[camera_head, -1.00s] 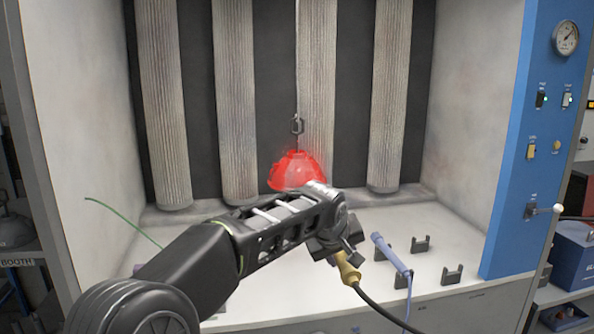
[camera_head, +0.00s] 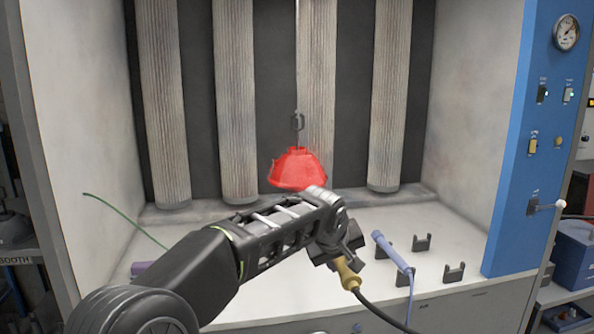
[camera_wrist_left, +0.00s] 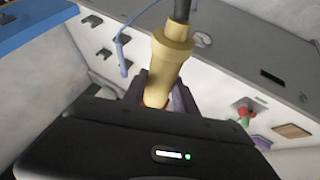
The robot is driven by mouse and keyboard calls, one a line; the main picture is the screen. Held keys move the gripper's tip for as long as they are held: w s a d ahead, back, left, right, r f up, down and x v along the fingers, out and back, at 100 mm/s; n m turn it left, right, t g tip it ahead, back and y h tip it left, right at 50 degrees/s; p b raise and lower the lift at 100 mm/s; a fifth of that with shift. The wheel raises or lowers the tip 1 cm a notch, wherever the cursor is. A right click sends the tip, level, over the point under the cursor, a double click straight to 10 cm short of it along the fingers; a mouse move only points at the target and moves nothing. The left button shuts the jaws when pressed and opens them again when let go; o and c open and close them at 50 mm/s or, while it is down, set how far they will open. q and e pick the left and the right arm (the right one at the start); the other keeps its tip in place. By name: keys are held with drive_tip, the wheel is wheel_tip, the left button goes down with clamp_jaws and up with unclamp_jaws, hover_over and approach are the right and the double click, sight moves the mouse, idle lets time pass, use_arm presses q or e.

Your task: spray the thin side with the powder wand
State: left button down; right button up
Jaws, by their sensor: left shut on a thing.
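A red hood (camera_head: 298,170) hangs from a dark hook (camera_head: 297,122) in the middle of the booth. Its lower edge tilts slightly, and my left arm comes close below it in the picture. My left gripper (camera_head: 338,255) is shut on a tan-yellow wand handle (camera_head: 347,274), with a black hose trailing from it toward the lower right. The left wrist view shows the handle (camera_wrist_left: 170,58) between the dark fingers (camera_wrist_left: 160,98). The wand's front end is hidden behind the gripper and arm. My right gripper is not in view.
A blue-violet wand (camera_head: 392,252) leans on dark cradles (camera_head: 421,243) on the white bench. Pleated filter columns (camera_head: 236,100) stand behind the hood. A blue panel (camera_head: 535,130) with gauge and switches stands at right. A green cord (camera_head: 125,220) lies at left.

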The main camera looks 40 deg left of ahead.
use_arm(q)
drive_tip(key=shift+d, duration=0.1)
drive_tip(key=shift+s+d+b, duration=0.2)
drive_tip(key=shift+d+b, duration=0.05)
drive_tip(key=shift+b, duration=0.2)
drive_tip(key=s+d+b, duration=0.1)
drive_tip(key=d, duration=0.1)
drive_tip(key=s+d+b, duration=0.3)
drive_tip(key=s+d, duration=0.1)
drive_tip(key=d, duration=0.1)
drive_tip(key=shift+d+b, duration=0.1)
drive_tip(key=shift+b, duration=0.25)
drive_tip(key=shift+s+d+r, duration=0.1)
drive_tip(key=shift+s+d, duration=0.05)
drive_tip(key=shift+d, duration=0.05)
drive_tip(key=shift+r, duration=0.1)
